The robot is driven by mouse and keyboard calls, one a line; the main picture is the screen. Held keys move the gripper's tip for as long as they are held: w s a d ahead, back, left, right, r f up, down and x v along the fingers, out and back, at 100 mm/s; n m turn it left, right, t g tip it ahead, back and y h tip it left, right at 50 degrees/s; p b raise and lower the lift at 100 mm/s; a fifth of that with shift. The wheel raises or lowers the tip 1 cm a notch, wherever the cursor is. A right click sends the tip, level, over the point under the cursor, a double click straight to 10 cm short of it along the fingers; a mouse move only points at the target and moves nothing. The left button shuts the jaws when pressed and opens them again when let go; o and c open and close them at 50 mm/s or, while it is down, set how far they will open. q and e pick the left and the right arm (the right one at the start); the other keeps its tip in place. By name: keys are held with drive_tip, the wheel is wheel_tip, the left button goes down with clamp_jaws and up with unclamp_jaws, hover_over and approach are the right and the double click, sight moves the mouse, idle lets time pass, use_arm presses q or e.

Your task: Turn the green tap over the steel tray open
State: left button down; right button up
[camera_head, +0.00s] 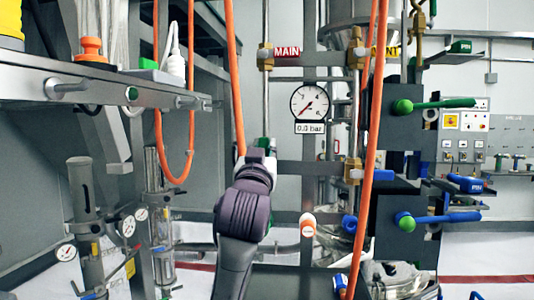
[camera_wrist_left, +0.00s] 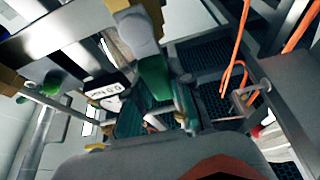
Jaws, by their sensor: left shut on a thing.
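My left arm rises from the bottom of the head view, and its gripper (camera_head: 262,156) sits left of the pressure gauge, mostly hidden by my own wrist. A little green, likely part of the tap, shows just above it. In the left wrist view the gripper (camera_wrist_left: 163,72) is shut on a green tap handle (camera_wrist_left: 154,76), with a grey finger beside it. How far the tap is turned cannot be told. I cannot make out the steel tray clearly. My right gripper does not show.
A round gauge (camera_head: 310,102) reads near zero, with a red MAIN label (camera_head: 287,52) above. Orange hoses (camera_head: 368,150) hang on both sides of my wrist. A green-handled valve (camera_head: 440,104) and a blue-handled valve (camera_head: 445,217) stand at right. A steel shelf (camera_head: 100,85) juts in at left.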

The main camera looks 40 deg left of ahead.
use_arm(q)
drive_tip(key=shift+s+a+r+n, duration=0.15)
drive_tip(key=shift+r+n, duration=0.1)
drive_tip(key=shift+n, duration=0.15)
drive_tip(key=c, duration=1.4)
unclamp_jaws()
drive_tip(key=o, duration=0.4)
drive_tip(key=shift+w+f, duration=0.15)
drive_tip(key=shift+w, duration=0.05)
drive_tip(key=shift+s, duration=0.1)
drive_tip(key=shift+s+f, duration=0.15)
drive_tip(key=v, duration=1.1)
drive_tip(key=shift+d, duration=0.25)
drive_tip(key=shift+s+f, duration=0.15)
drive_tip(key=shift+f, duration=0.05)
